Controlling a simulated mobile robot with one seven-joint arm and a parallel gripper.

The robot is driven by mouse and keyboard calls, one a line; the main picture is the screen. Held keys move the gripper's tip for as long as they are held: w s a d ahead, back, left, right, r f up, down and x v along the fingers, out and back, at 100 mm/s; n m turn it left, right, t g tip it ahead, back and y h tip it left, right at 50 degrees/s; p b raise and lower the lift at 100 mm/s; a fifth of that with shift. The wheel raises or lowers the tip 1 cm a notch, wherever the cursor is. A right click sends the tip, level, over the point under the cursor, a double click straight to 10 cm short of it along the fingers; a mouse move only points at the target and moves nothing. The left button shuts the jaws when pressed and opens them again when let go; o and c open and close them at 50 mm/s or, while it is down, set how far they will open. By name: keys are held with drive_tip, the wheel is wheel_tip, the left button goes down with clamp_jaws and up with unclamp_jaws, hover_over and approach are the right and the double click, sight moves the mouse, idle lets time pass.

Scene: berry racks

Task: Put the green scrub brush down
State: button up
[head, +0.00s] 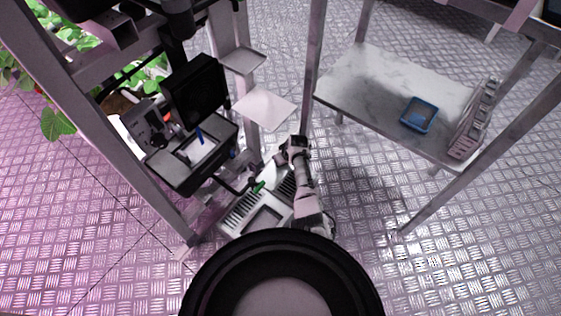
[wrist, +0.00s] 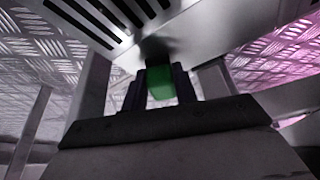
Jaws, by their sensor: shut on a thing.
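The green scrub brush (wrist: 161,83) is between the two dark fingers of my gripper (wrist: 160,92) in the wrist view. The fingers are shut on it from both sides. Only a green block-like part shows clearly; its far end is dark and blurred. In the head view the brush shows as a small green spot (head: 258,187) just left of my arm's end. It is over or beside a pale slotted surface, which may be part of my own base. I cannot tell whether the brush touches that surface.
A bench with a marbled top (head: 375,85) stands at the right, bearing a blue tray (head: 418,115) and a pale rack (head: 472,120). At the left, a metal frame holds a black box-like device (head: 196,92) and plants (head: 55,125). A small pale plate (head: 265,108) lies beyond my arm. Open floor shows right of my arm.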

drive_tip(key=shift+f, duration=0.15)
drive_tip(key=o, duration=0.9)
drive_tip(key=shift+o, duration=0.2)
drive_tip(key=shift+s+r+p, duration=0.1)
drive_tip(key=shift+r+p, duration=0.4)
drive_tip(key=shift+r, duration=0.1)
drive_tip(key=p+v, duration=1.1)
drive_tip(key=p, duration=0.1)
drive_tip(key=shift+p, duration=0.4)
drive_tip(key=shift+s+r, duration=0.1)
drive_tip(key=shift+s, duration=0.05)
